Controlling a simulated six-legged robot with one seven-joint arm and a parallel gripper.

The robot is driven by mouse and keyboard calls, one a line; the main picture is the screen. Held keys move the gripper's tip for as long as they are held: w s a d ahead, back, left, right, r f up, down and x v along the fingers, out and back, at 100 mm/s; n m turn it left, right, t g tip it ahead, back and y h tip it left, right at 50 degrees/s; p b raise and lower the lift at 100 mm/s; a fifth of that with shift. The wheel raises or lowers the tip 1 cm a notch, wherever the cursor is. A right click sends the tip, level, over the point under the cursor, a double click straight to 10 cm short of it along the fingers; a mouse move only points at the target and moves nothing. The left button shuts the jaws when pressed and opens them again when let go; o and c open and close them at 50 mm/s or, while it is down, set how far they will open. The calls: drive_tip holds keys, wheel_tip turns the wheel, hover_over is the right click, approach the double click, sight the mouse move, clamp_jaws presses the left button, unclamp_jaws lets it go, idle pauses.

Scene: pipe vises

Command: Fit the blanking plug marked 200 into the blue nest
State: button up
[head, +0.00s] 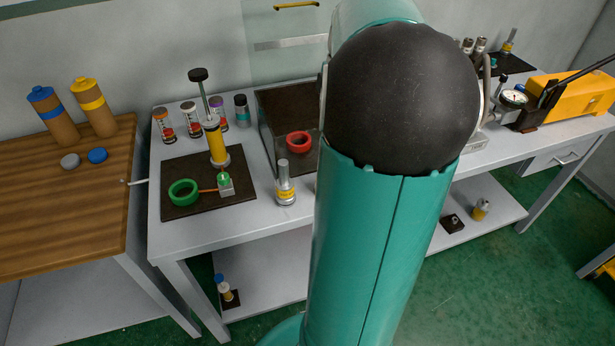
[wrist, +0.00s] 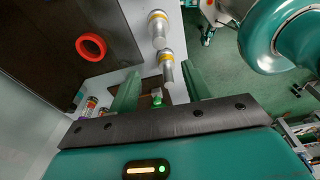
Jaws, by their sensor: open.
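My gripper (wrist: 160,70) is open in the wrist view, its two green fingers apart. My arm hides it in the head view. A silver plug with a yellow band (wrist: 166,65) shows beyond the fingertips; I cannot tell how far. A second similar plug (wrist: 157,28) stands above it in the picture. In the head view one silver plug with a yellow label (head: 285,185) stands upright on the grey bench; my arm may hide the other. No number is readable. I cannot make out a blue nest; a blue disc (head: 97,155) lies on the wooden table.
A yellow cylinder tool (head: 216,144) and a green ring (head: 183,192) are on a dark mat (head: 178,155). A red ring (head: 298,142) lies on a dark panel. A yellow device (head: 570,98) stands at right. Bench space in front of the mat is clear.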

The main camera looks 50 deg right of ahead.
drive_tip(key=f, duration=0.8)
drive_tip(key=shift+a, duration=0.35)
drive_tip(key=f, duration=0.5)
drive_tip(key=shift+w+a+f, duration=0.2)
drive_tip(key=shift+w+f, duration=0.1)
drive_tip(key=shift+f, duration=0.1)
clamp_jaws()
